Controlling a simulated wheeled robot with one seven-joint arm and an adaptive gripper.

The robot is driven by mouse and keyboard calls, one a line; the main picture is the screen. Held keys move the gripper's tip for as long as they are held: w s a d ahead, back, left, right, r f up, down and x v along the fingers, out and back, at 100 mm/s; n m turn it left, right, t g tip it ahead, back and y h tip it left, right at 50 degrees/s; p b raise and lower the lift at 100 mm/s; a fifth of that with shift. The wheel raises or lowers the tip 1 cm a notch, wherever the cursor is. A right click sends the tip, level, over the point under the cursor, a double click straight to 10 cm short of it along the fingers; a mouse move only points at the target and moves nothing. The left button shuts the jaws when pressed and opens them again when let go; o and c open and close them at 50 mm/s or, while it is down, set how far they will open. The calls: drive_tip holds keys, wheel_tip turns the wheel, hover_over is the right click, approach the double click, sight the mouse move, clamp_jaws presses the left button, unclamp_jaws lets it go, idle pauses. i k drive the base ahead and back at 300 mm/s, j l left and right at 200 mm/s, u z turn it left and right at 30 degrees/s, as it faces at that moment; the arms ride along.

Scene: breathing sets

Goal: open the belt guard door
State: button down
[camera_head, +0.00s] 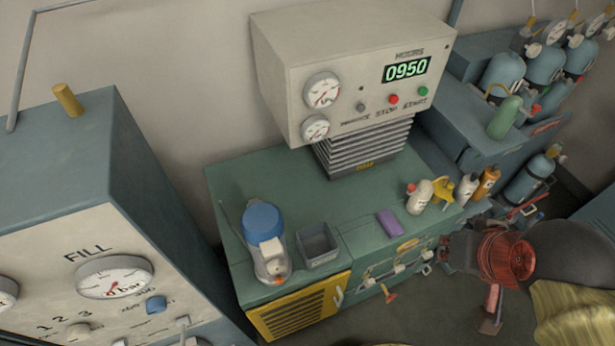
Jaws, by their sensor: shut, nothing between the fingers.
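The belt guard door, a yellow louvred panel (300,306) with dark slats, is in the lower front of the green cabinet (330,215), left of centre at the bottom of the head view. It looks closed, lying flush with the cabinet front. A small pale upright handle (339,297) is at its right edge. The lowest part of the door is close to the bottom of the picture.
A blue-lidded container (264,240), a grey open bin (318,246), a purple block (390,223) and bottles (419,197) stand on the cabinet. The FILL panel (100,260) stands at left.

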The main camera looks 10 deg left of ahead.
sight(277, 318)
drive_tip(key=k+j+u, duration=0.3)
drive_tip(key=k, duration=0.15)
drive_tip(key=k+j+u, duration=0.35)
drive_tip(key=k+l, duration=0.05)
drive_tip(key=k, duration=0.05)
